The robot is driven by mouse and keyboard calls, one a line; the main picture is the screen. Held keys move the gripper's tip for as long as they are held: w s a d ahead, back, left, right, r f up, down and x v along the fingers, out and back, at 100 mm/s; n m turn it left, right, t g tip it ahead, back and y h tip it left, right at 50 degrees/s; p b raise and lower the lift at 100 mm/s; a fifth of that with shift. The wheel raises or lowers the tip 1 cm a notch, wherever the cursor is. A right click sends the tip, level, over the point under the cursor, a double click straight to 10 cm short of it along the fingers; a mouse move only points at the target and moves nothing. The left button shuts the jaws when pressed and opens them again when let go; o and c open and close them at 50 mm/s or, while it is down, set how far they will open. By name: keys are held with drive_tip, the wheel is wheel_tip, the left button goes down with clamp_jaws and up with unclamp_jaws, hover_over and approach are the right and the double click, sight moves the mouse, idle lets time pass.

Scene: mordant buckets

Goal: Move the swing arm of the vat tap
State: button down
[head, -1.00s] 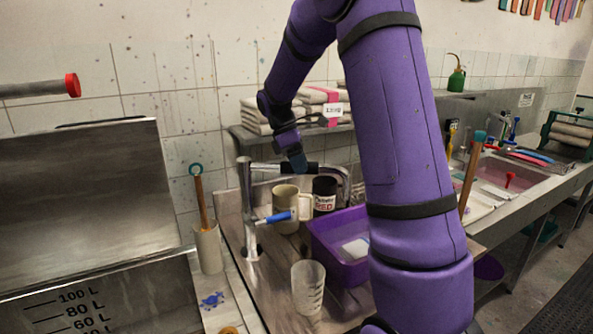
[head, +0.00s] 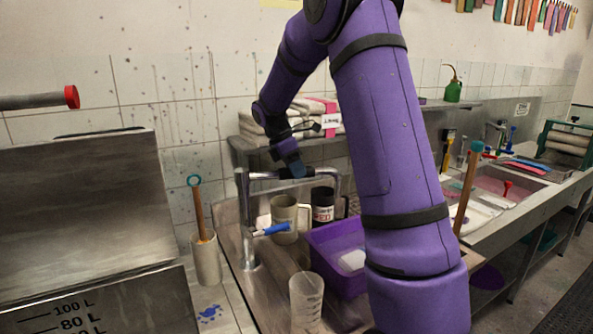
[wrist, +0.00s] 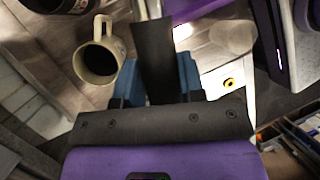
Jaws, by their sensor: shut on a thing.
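The vat tap's upright steel post (head: 247,225) stands on the steel sink top, with a blue lever (head: 272,229) on its side. Its swing arm (head: 262,175) runs right from the top of the post, with a black sleeve along it and a bent steel outlet at its right end. My gripper (head: 291,168) is shut on the swing arm at the black sleeve. In the wrist view the sleeve (wrist: 153,50) lies between the blue fingers of my gripper (wrist: 158,82). The fingers hide part of the sleeve.
A beige mug (head: 284,212), a dark labelled jar (head: 322,203), a clear beaker (head: 306,300) and a purple tub (head: 332,240) stand below and right of the arm. The steel vat (head: 90,300) is at left. A shelf with folded cloth (head: 255,125) is behind.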

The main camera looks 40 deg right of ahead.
drive_tip(key=c, duration=0.7)
unclamp_jaws()
drive_tip(key=shift+a, duration=0.1)
drive_tip(key=shift+c, duration=0.2)
drive_tip(key=v, duration=1)
drive_tip(key=shift+w+r, duration=0.25)
drive_tip(key=shift+r, duration=0.1)
